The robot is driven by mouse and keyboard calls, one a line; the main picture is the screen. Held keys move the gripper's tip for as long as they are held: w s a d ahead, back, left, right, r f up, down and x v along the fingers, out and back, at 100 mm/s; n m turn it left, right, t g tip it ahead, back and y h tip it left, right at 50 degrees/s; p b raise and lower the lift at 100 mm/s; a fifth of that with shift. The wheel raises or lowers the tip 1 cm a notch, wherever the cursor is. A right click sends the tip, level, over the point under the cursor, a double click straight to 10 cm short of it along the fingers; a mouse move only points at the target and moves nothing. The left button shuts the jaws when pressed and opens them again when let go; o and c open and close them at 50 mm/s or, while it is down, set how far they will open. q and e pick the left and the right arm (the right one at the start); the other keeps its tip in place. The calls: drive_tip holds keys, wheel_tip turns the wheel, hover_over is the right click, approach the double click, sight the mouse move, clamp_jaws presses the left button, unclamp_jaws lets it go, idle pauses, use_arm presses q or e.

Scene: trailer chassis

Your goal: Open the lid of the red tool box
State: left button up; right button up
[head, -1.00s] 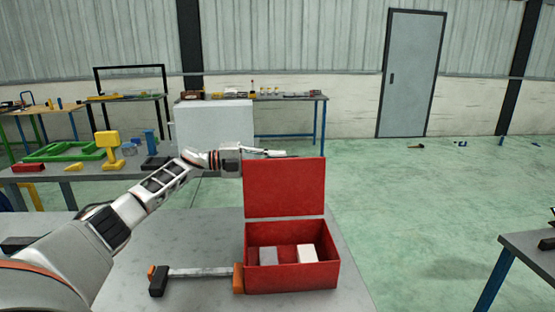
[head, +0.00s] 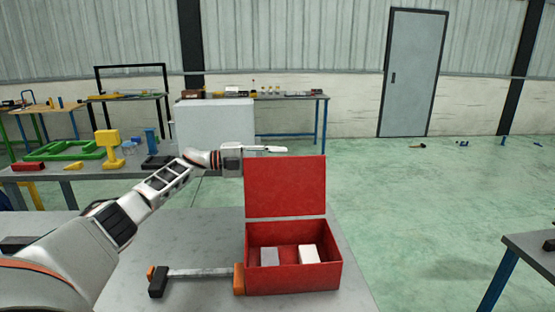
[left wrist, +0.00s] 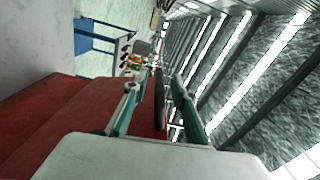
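The red tool box (head: 327,275) stands on the grey table in the head view. Its lid (head: 285,187) stands upright at the back, so the inside is in view. A grey block (head: 270,257) and a white block (head: 308,254) lie in it. My left gripper (head: 284,149) is just above the lid's top edge, pointing right, and looks clear of it. In the left wrist view its fingers (left wrist: 157,92) are apart, with a dark strip showing between them, and red surface (left wrist: 60,125) fills the lower left. My right gripper is not in view.
A bar clamp (head: 200,272) with orange and black ends lies left of the box on the table (head: 200,229). A large pale grey case (head: 215,124) stands behind my left gripper. Another table (head: 530,246) is at the right, with open floor between.

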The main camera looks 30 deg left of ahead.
use_arm(q)
drive_tip(key=v, duration=1.2)
idle(0.6)
